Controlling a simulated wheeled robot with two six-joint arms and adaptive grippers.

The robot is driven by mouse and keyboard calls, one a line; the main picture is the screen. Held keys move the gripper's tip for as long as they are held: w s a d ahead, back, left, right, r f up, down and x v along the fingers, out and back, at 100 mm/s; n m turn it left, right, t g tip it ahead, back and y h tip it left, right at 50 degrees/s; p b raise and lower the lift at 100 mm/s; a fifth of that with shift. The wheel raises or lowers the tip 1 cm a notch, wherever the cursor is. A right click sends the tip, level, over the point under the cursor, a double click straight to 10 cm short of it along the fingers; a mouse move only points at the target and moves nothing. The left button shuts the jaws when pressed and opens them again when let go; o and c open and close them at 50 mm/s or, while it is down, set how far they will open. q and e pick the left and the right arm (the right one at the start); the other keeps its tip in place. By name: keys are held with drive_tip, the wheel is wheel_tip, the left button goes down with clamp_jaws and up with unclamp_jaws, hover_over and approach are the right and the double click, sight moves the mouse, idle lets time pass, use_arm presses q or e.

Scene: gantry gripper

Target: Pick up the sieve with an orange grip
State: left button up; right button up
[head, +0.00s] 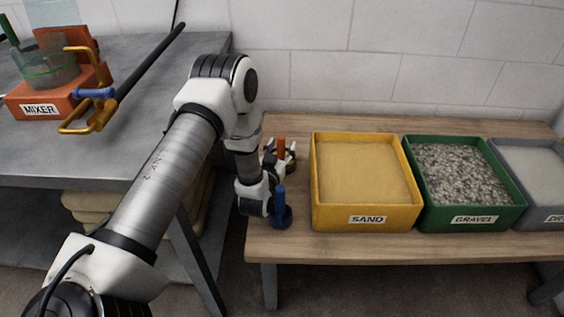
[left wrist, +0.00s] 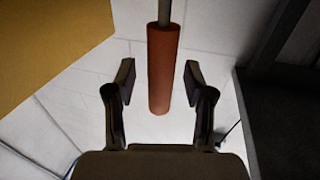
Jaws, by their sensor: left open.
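The sieve's orange grip (head: 281,147) stands upright near the left end of the wooden bench; the rest of the sieve is mostly hidden by my arm and gripper. My left gripper (head: 277,158) is at the grip. In the left wrist view, the orange grip (left wrist: 162,70) with a grey rod at its top lies between the two spread fingers of my left gripper (left wrist: 158,80), with a gap on each side. The gripper is open and holds nothing. My right gripper is not in view.
A blue-handled tool (head: 280,211) stands just in front of the sieve. A yellow sand box (head: 367,218) is close to the right, then a green gravel box (head: 474,220) and a grey box (head: 545,217). The orange mixer (head: 50,104) stands on the grey table (head: 60,158) at left.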

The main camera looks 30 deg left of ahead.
use_arm(q)
drive_tip(key=shift+w, duration=0.1)
clamp_jaws()
